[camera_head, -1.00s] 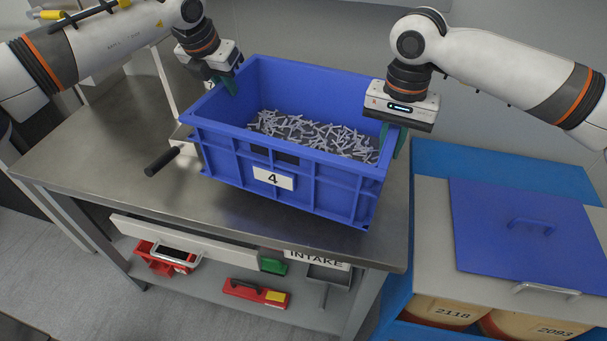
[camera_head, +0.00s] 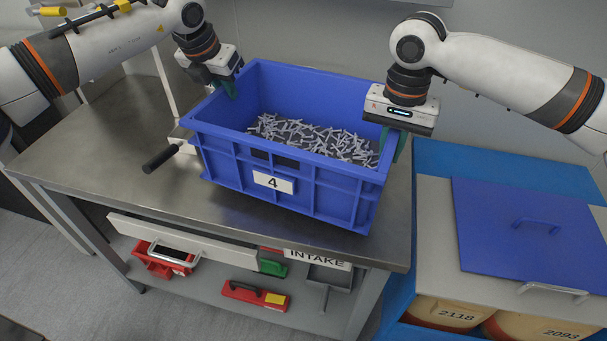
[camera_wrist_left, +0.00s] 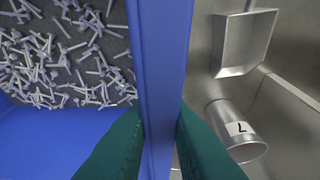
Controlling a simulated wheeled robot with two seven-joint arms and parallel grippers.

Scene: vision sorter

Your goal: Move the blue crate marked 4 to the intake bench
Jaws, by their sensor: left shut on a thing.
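An INTAKE sign (camera_head: 318,259) hangs at the bench front.
A black handle (camera_head: 160,160) sticks out left of the crate. A blue lidded unit (camera_head: 520,225) stands right. The bench's left part is clear.

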